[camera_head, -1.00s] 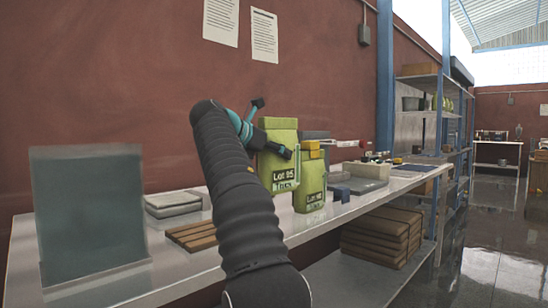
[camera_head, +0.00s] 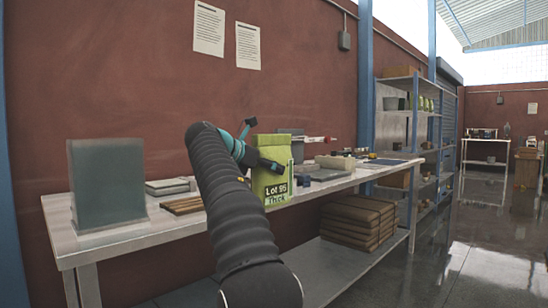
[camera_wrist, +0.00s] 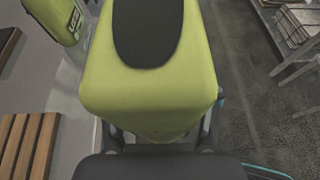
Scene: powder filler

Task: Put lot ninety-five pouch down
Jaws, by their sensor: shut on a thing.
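In the wrist view the same pouch (camera_wrist: 150,95) fills the middle, with a dark patch, and hides most of the fingers.
A grey tray (camera_head: 327,174) is to the right.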

